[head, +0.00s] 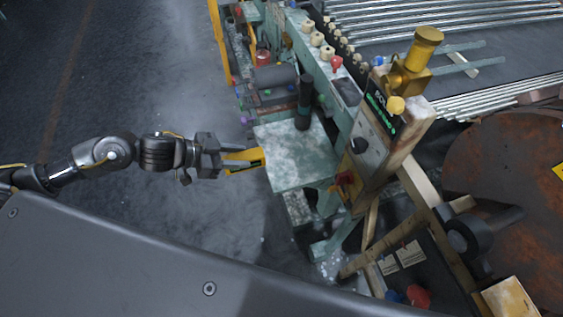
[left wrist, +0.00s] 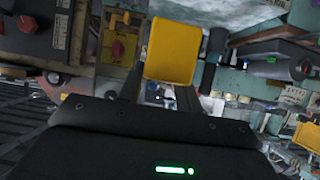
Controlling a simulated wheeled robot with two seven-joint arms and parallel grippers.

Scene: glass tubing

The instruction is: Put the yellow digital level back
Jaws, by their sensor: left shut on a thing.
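The yellow digital level (head: 246,159) is a small yellow block with a dark part, in the middle of the head view. My left gripper (head: 226,158) is shut on it and holds it at the left edge of a pale green worktop (head: 292,152). I cannot tell whether the level touches the worktop. In the left wrist view the level (left wrist: 173,52) is a plain yellow face standing out between the dark fingers (left wrist: 160,97). My right gripper is not in view.
A dark upright cylinder (head: 305,101) stands at the worktop's back edge. A control box (head: 375,145) with knobs rises to the right. Glass tubes (head: 440,15) lie behind. A large rusty disc (head: 515,190) is at far right. The worktop's middle and the floor at left are clear.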

